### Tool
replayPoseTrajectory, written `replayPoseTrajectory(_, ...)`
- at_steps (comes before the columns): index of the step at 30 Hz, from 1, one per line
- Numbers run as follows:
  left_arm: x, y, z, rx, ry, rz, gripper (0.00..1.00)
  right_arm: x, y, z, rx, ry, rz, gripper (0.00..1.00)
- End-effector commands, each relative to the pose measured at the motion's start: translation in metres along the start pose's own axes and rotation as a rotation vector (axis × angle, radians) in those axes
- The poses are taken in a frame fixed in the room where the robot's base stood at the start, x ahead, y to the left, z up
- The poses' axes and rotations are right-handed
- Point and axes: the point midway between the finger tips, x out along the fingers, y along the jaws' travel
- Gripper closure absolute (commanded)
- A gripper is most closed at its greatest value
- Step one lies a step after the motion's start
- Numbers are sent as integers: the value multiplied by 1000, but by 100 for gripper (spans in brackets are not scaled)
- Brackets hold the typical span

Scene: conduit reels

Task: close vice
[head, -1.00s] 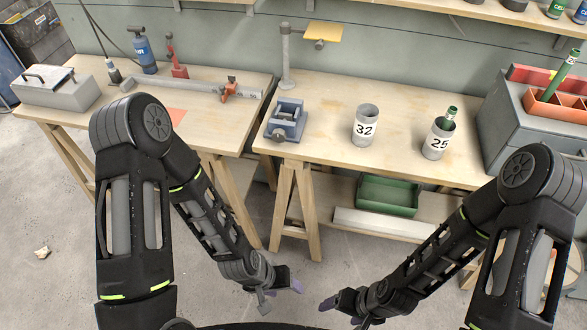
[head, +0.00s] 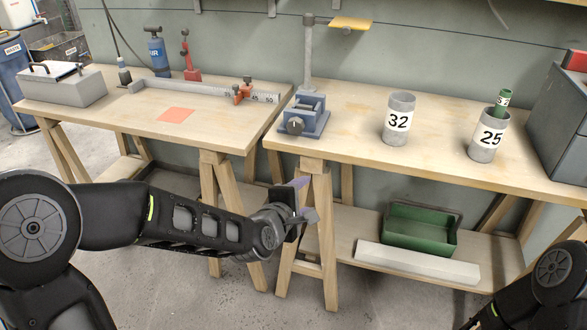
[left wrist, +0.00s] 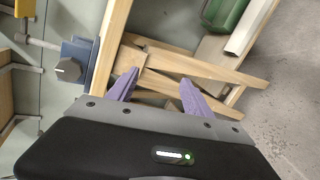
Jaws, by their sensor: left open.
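A blue vice (head: 304,117) with a dark round knob on its front sits at the left front corner of the right workbench (head: 350,140). Its knob also shows in the left wrist view (left wrist: 68,69). In the head view its jaws look partly open, with a grey piece between or behind them that I cannot make out. My left gripper (head: 303,198) is below the bench top, in front of the trestle legs and lower than the vice. In the left wrist view its two purple fingers (left wrist: 160,85) are apart with nothing between them. My right gripper is out of view.
Grey cups marked 32 (head: 398,120) and 25 (head: 488,137) stand on the right bench; the latter holds a green tube. A lamp post (head: 308,55) rises behind the vice. The left bench (head: 120,113) carries a long grey bar (head: 200,90). A green bin (head: 420,228) sits on the low shelf.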

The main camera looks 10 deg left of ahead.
Motion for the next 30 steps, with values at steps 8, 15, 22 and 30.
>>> replayPoseTrajectory(8, -24, 88, -14, -967, -112, 344, 41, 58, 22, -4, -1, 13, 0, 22)
replayPoseTrajectory(15, -39, 117, -20, -1440, -236, 415, 41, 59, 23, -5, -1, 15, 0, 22)
replayPoseTrajectory(22, -40, 119, -20, -1505, -255, 419, 41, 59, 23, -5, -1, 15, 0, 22)
replayPoseTrajectory(30, -36, 120, -21, -1503, -253, 418, 41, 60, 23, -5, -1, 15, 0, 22)
